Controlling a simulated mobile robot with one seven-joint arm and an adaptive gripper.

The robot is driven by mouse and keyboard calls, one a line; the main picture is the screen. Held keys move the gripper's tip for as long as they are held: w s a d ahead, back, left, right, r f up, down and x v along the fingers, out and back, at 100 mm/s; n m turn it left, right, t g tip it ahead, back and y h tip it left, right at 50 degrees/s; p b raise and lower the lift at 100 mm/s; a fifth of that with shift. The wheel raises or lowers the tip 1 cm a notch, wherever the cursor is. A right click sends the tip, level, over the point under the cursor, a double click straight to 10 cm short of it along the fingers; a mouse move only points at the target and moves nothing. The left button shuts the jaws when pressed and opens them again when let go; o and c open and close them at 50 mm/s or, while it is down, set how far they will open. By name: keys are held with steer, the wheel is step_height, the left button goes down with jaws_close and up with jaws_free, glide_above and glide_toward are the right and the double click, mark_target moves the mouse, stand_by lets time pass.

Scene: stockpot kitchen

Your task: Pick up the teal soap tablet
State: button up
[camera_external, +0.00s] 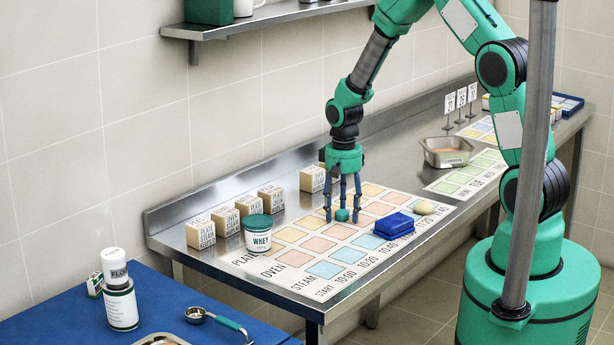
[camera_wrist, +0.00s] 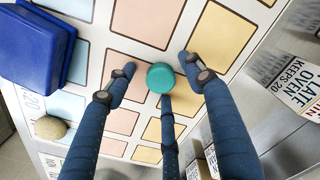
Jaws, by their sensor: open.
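The teal soap tablet (camera_external: 342,214) is a small round piece on the printed schedule mat in the external view. In the wrist view the tablet (camera_wrist: 160,78) lies between the fingertips, near a peach square. My gripper (camera_external: 343,205) points straight down over it, with its blue fingers spread around the tablet. In the wrist view my gripper (camera_wrist: 160,82) is open, with three fingers, and no firm hold on the tablet shows. I cannot tell whether any fingertip touches it.
A blue box (camera_external: 394,225) and a tan ball (camera_external: 424,208) lie right of my gripper on the mat (camera_external: 300,283). A WHEY tub (camera_external: 258,233) and several lettered blocks (camera_external: 312,179) stand left and behind. A shelf (camera_external: 255,22) hangs above.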

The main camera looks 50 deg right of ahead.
mark_target(342, 212)
stand_by(0.4)
steer(key=c, duration=1.2)
steer(key=shift+o, duration=0.2)
steer(key=shift+r, duration=0.15)
step_height(342, 212, up, 10)
steer(key=p, duration=0.1)
steer(key=shift+p, duration=0.4)
